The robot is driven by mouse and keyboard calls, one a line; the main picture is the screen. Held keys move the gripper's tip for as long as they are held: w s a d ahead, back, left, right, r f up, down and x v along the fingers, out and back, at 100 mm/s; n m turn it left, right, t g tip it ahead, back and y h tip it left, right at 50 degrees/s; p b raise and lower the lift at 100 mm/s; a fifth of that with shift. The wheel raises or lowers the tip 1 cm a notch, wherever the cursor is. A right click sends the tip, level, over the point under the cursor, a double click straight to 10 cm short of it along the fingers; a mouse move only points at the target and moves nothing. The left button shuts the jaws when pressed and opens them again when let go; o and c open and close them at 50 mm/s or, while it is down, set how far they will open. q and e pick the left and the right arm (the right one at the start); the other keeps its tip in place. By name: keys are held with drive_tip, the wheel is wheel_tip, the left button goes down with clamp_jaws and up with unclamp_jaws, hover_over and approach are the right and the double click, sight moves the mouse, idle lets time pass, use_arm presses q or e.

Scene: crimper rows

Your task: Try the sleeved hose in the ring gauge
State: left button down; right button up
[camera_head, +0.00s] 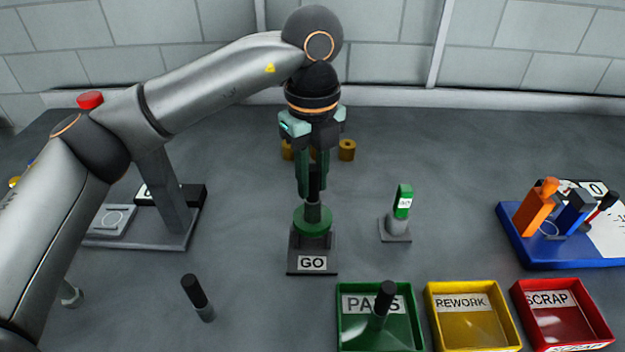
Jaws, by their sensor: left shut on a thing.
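My left gripper (312,192) points straight down and is shut on a sleeved hose (313,212), a dark hose with a grey metal sleeve at its lower end. The ring gauge (312,263) stands below, with a green ring on a dark base labelled GO. The sleeve's lower end is at the green ring; I cannot tell whether it is inside the opening or just above it. The hose looks upright. My right gripper is not in view.
A small green-topped gauge (402,203) stands to the right. Green PASS (346,331), yellow REWORK (473,333) and red SCRAP (567,328) trays line the front; PASS holds a hose (384,300). A blue tray (560,252) holds tools.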

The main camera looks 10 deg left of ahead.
use_arm(q)
drive_tip(key=shift+r, duration=0.1)
drive_tip(key=shift+r+p, duration=1.9)
drive_tip(key=shift+r, duration=0.8)
